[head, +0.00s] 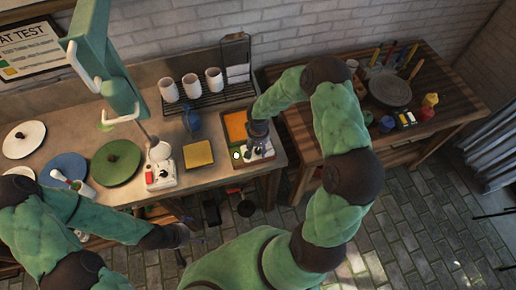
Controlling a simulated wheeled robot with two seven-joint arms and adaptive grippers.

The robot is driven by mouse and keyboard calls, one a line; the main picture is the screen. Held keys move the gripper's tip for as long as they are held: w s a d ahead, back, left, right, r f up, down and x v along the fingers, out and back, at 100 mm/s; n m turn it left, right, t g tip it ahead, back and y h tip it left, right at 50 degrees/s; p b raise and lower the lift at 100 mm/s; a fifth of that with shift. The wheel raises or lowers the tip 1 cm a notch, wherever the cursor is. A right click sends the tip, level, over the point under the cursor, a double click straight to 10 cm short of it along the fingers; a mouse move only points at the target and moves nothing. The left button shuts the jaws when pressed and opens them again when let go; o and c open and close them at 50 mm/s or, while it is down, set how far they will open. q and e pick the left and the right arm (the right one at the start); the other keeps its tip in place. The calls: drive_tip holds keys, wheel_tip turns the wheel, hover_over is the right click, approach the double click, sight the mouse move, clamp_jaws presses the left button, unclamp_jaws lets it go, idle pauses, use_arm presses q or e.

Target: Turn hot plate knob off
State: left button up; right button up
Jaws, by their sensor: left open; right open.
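A small white device that looks like the hot plate (161,180) sits at the front edge of the counter. Small dark and red details show on its front, but the knob and its setting are too small to make out. A round white vessel (160,151) stands on or just behind it. My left gripper (190,241) is open and empty, low in front of the counter, below and right of the device. My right gripper (259,150) is open over the tray at the counter's right end, well right of the device; its fingertips are hard to separate from the pale items below.
A yellow sponge-like block (198,154) lies right of the device, and a green plate (115,162) lies left. A tray with orange and green sections (236,127) is under my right gripper. White cups (192,85) stand on a rack behind. A wooden table (441,75) stands right.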

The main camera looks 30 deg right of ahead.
drive_tip(key=shift+f, duration=0.2)
clamp_jaws()
